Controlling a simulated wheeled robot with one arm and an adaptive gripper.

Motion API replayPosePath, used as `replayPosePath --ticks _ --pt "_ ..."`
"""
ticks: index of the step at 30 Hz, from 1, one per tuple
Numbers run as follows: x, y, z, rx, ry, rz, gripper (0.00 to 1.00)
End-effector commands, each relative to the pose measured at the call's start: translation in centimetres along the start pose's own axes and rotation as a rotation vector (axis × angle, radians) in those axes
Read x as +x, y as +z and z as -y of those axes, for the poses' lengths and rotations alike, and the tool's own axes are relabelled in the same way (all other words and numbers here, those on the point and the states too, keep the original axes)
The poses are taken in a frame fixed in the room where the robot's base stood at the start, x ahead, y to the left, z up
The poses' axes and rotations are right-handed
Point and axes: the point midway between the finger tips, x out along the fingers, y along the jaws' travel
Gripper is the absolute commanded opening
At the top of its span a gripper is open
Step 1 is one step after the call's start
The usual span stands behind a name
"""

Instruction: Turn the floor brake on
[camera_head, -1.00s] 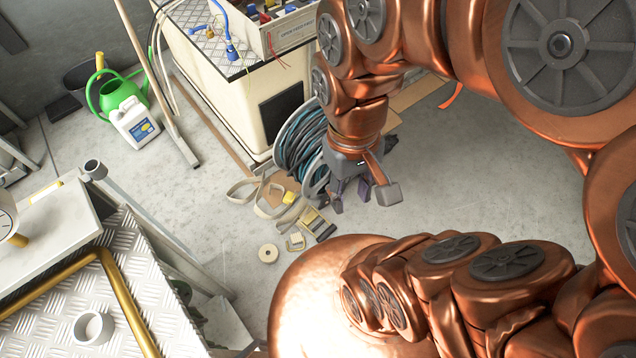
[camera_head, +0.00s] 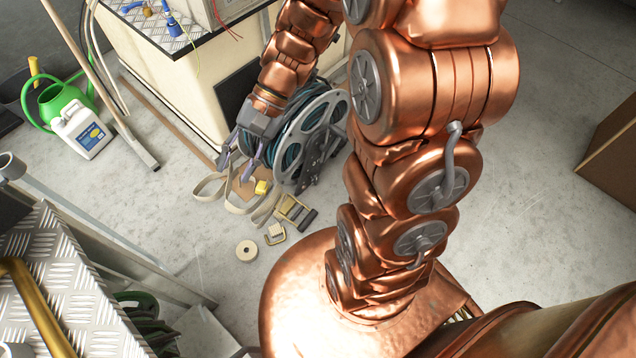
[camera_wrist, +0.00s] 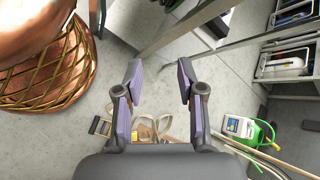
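A hose reel (camera_head: 322,117) with dark teal hose and grey side discs stands on the floor beside the cream cabinet in the head view. A small dark part shows low on its right side; I cannot tell whether it is the brake or how it is set. My gripper (camera_head: 236,165) hangs at the reel's left side, over the straps; I cannot tell whether it touches the reel. In the wrist view my gripper (camera_wrist: 159,72) is open, its purple-padded fingers apart with bare floor between them. The reel is not recognisable in the wrist view.
A beige strap (camera_head: 212,188), a buckle (camera_head: 290,208) and a tape roll (camera_head: 247,250) lie before the reel. A white jug (camera_head: 80,131) and green watering can (camera_head: 62,103) stand left.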

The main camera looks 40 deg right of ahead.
Motion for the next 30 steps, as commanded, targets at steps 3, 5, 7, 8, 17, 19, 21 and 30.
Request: replayPosePath --ticks 3,5,7,8,17,19,21,30 --pt "1.6 -4.2 -0.3 0.081 -0.104 0.020 0.39" --pt "2.0 -6.1 -0.2 0.119 -0.156 0.025 0.39" --pt "2.5 -8.4 -0.3 0.166 -0.215 0.032 0.39" --pt "2.6 -9.4 -0.4 0.184 -0.242 0.033 0.39" --pt "3.9 -20.1 -2.3 0.385 -0.501 0.036 0.39" --pt "4.2 -22.7 -3.2 0.435 -0.561 0.033 0.39" --pt "4.5 -25.3 -4.2 0.485 -0.621 0.028 0.39" --pt "5.7 -36.8 -10.6 0.705 -0.869 -0.009 0.39"
